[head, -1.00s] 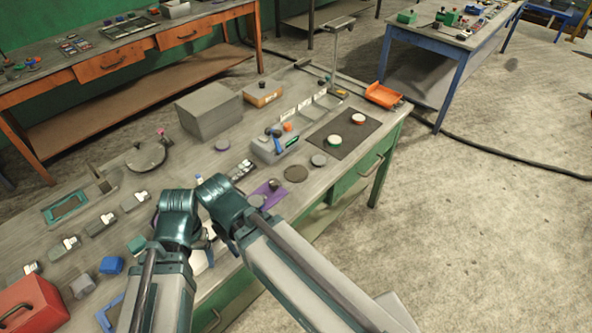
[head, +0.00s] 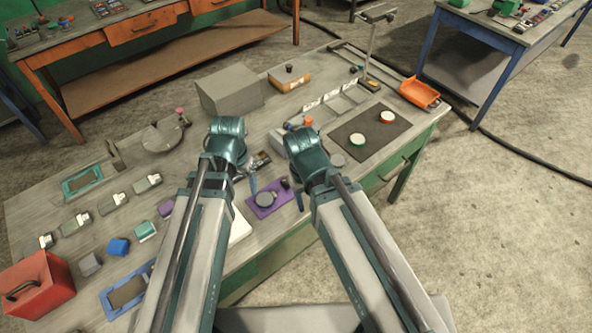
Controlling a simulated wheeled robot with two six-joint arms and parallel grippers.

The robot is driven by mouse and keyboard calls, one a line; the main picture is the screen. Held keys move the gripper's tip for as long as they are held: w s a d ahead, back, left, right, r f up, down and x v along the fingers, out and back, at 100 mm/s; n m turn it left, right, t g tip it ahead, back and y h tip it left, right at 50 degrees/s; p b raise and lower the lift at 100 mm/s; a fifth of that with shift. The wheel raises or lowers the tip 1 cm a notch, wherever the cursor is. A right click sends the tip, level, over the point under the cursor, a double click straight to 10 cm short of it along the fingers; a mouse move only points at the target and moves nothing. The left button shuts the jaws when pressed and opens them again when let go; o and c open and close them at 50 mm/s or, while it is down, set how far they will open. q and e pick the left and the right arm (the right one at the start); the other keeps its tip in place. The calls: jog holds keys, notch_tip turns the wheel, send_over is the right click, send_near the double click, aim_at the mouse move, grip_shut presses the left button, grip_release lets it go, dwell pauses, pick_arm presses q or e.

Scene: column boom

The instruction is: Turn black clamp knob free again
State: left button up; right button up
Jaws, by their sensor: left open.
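A metal column (head: 370,45) with a short horizontal boom (head: 379,12) stands at the far right end of the bench. A dark spot (head: 390,17) shows at the boom's end; it is too small to tell whether it is the black clamp knob. My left gripper (head: 252,184) is open, mostly hidden behind its wrist, over the bench left of a purple mat and well short of the column. My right gripper (head: 298,194) shows only in part beside the mat's right edge; its jaws cannot be made out. Neither gripper touches the column.
The purple mat (head: 256,209) carries a grey disc (head: 265,199) and a small black piece (head: 285,183). A grey block (head: 229,91), a tan box (head: 289,80), a dark mat (head: 349,138) and an orange tray (head: 420,93) stand around. Open floor lies to the right.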

pick_arm(q)
jog(key=w+d+r+m, duration=0.1)
jog(key=w+d+m, duration=0.2)
jog(key=w+m, duration=0.4)
jog(key=m, duration=1.5)
send_over(286, 180)
jog(key=shift+s+p, duration=0.1)
jog(key=shift+p, duration=0.3)
notch_tip(286, 180, down, 14)
jog(key=b, duration=1.4)
jog(key=shift+r, duration=0.1)
grip_shut()
